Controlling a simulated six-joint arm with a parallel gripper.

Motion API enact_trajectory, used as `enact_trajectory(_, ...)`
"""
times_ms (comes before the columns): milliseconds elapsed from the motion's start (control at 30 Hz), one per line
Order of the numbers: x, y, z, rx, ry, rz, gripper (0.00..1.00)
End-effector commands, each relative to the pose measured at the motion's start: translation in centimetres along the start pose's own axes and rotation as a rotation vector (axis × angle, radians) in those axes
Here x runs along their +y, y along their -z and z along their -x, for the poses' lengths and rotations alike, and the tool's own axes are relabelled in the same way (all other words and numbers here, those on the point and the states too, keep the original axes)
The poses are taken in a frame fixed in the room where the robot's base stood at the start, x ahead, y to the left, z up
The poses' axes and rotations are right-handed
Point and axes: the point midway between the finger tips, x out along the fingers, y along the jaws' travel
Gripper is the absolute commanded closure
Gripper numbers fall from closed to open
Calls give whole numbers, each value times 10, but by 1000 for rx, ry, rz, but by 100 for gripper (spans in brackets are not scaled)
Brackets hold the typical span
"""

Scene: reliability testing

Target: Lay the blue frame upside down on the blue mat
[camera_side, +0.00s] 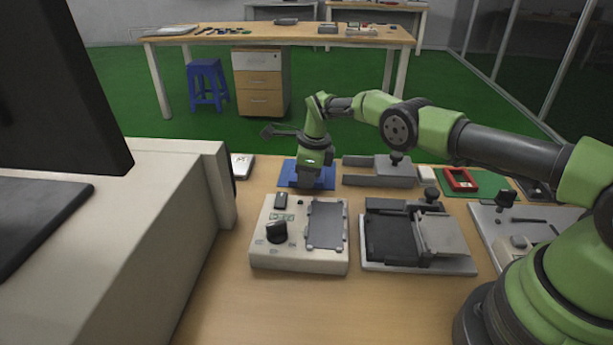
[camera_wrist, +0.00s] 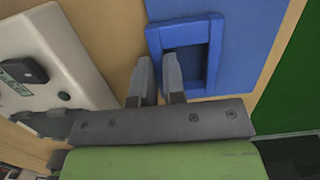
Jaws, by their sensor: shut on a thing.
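The blue frame (camera_wrist: 215,50) is a rectangular ring with a dark blue opening, seen in the wrist view. My gripper (camera_wrist: 156,60) is shut on its left wall, one finger outside and one inside the opening. The frame is over the left part of the blue mat (camera_wrist: 257,38). I cannot tell whether it touches the mat or which face is up. In the side view the blue mat (camera_side: 287,177) lies at the table's back left, with my gripper low over it. The frame is not distinct there.
A white device (camera_side: 262,252) with a black knob stands in front of the mat. A grey fixture (camera_side: 375,177) is to the mat's right, and a black-and-grey fixture (camera_side: 388,238) nearer. A red frame (camera_side: 452,181) lies on a green mat (camera_side: 488,182) further right. The front table is clear.

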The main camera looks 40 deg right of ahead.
Motion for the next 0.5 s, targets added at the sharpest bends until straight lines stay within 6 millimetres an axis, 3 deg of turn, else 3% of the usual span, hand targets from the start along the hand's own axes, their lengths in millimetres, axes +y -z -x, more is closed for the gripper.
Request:
enact_trajectory(167, 0, 0, 0, 0, 0, 1, 100)
enact_trajectory(200, 0, 0, 0, 0, 0, 1, 87)
enact_trajectory(300, 0, 0, 0, 0, 0, 1, 64)
enact_trajectory(500, 0, 0, 0, 0, 0, 1, 64)
